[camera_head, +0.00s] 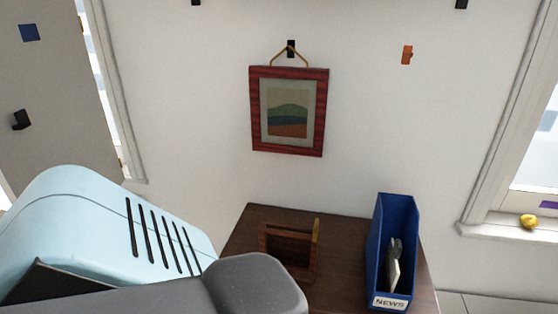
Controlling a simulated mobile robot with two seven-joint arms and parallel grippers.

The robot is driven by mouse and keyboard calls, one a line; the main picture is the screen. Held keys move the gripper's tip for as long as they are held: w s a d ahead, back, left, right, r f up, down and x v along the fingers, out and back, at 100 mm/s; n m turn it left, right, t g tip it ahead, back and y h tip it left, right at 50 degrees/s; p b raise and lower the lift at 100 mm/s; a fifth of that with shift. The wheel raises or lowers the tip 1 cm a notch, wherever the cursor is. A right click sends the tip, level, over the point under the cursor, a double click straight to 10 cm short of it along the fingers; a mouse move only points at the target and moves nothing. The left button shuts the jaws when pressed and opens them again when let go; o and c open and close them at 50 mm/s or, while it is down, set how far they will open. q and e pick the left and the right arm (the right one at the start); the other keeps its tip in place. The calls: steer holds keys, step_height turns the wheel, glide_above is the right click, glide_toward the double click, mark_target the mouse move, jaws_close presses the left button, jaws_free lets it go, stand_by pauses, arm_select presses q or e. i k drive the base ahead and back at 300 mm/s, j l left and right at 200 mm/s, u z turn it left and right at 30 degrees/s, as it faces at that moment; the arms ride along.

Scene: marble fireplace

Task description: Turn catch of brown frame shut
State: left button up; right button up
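A small brown wooden frame (276,243) stands on the dark brown table top, left of a blue file box. A thin yellowish edge runs up its right side. I cannot make out a catch on it or tell its position. A grey and pale blue link of my own arm comes in from the left and covers the near left of the table, close in front of the frame. Neither gripper's fingers show in this view.
The blue file box (378,240) marked NEWS holds a few items on the right of the table (350,236). A red-framed picture (317,110) hangs by a cord from a black hook (290,46). A yellow object (528,221) sits on the right window sill.

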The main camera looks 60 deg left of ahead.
mark_target(316, 229)
steer(key=u, duration=1.65)
